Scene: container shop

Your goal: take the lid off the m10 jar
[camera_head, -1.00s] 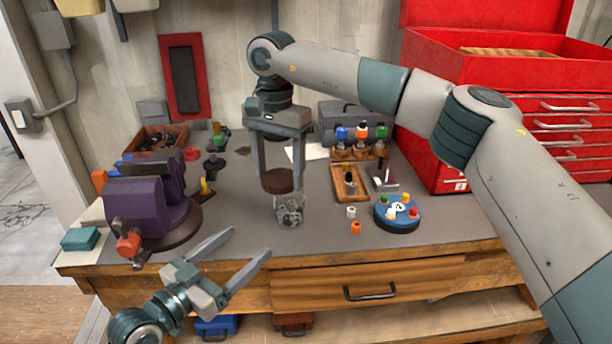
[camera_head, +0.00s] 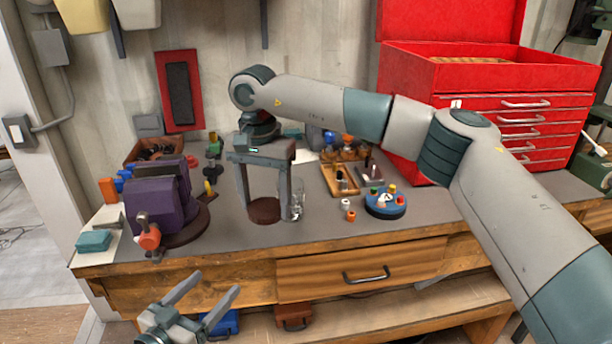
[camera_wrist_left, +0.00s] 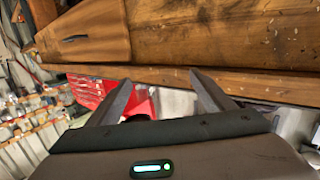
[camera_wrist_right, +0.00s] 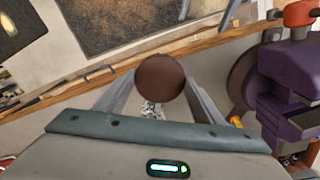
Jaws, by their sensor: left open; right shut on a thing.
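The m10 jar is a clear glass jar (camera_head: 296,200) with metal bits inside, standing upright on the bench. My right gripper (camera_head: 266,211) points down and is shut on the round brown lid (camera_head: 265,209), which is off the jar. In the head view the lid is just left of the jar, and a finger hides part of the glass. In the right wrist view the lid (camera_wrist_right: 160,78) is between the fingertips, with a bit of the jar's contents (camera_wrist_right: 152,110) showing past it. My left gripper (camera_head: 217,283) is open and empty, in front of the bench's front edge.
A purple vise (camera_head: 160,205) stands at the left. A blue round holder (camera_head: 385,206) with coloured pegs, small loose pegs (camera_head: 348,209) and a wooden tray (camera_head: 340,180) are right of the jar. A red tool chest (camera_head: 470,130) stands at the back right. The bench's front middle is clear.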

